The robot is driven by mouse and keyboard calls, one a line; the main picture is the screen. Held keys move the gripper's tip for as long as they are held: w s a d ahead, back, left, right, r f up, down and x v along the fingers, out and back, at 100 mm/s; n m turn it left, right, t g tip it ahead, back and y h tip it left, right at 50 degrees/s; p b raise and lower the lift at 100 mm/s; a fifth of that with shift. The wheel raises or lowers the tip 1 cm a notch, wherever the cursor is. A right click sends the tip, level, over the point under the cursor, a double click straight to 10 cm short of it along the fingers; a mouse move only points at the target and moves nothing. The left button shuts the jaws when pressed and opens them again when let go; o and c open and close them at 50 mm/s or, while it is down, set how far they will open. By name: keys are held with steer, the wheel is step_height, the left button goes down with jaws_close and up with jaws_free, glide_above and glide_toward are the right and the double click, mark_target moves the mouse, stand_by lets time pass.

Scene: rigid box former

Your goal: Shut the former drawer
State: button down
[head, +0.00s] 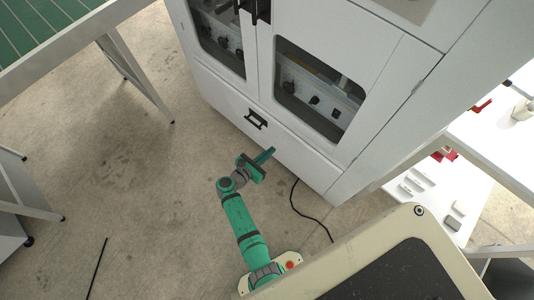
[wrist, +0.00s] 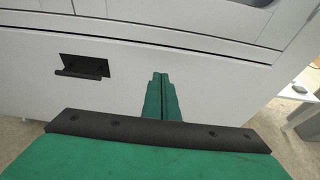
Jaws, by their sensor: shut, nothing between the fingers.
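The former drawer (head: 285,140) is the wide white panel low on the front of the white machine. A black handle (head: 256,119) sits on it; the handle also shows in the wrist view (wrist: 80,67), left of my fingers. The drawer front looks close to flush with the cabinet; I cannot tell whether a small gap is left. My gripper (head: 270,152) is shut and empty, in front of the drawer, to the right of and below the handle in the head view. In the wrist view its green fingertips (wrist: 160,78) are together and point at the panel; contact is unclear.
Two windowed doors (head: 318,92) are above the drawer. A black cable (head: 312,212) lies on the floor near the machine's right corner. A white table with parts (head: 440,190) stands at right, a green-topped table (head: 35,30) at upper left. Floor to the left is mostly clear.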

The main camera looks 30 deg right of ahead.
glide_toward(288, 135)
steer(key=x, duration=0.5)
steer(key=shift+s+f, duration=0.15)
steer(key=shift+w+d, duration=0.25)
steer(key=shift+d, duration=0.2)
steer(key=shift+d, duration=0.1)
